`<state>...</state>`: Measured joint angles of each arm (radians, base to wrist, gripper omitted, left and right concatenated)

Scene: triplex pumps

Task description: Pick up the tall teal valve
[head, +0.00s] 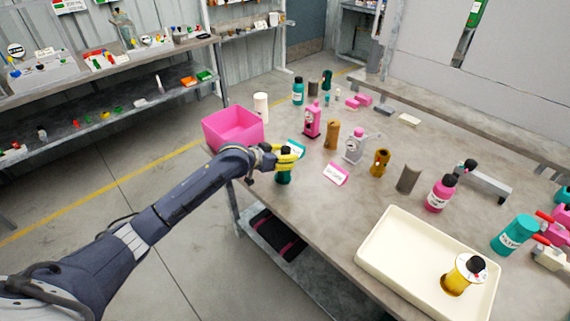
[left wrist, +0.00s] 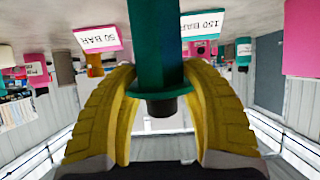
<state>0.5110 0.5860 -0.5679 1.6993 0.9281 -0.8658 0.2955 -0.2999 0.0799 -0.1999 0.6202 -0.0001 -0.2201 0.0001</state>
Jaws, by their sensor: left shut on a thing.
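The tall teal valve (left wrist: 155,40) is a dark teal cylinder with a wider teal collar and a dark end piece. It sits between the yellow fingers of my left gripper (left wrist: 160,105) in the left wrist view, which looks upside down. In the head view my left gripper (head: 287,157) is near the table's left edge, and the valve's dark teal body (head: 284,177) shows just below the fingers. My left gripper is shut on the valve. Whether its base touches the table cannot be told. My right gripper is not in view.
A pink bin (head: 233,127) stands behind the gripper. A "50 BAR" card (head: 336,174) lies to the right. Pink, brown and grey parts stand farther back, including a pink bottle (head: 312,122). A cream tray (head: 405,267) holds a yellow valve (head: 460,278). The table's front middle is clear.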

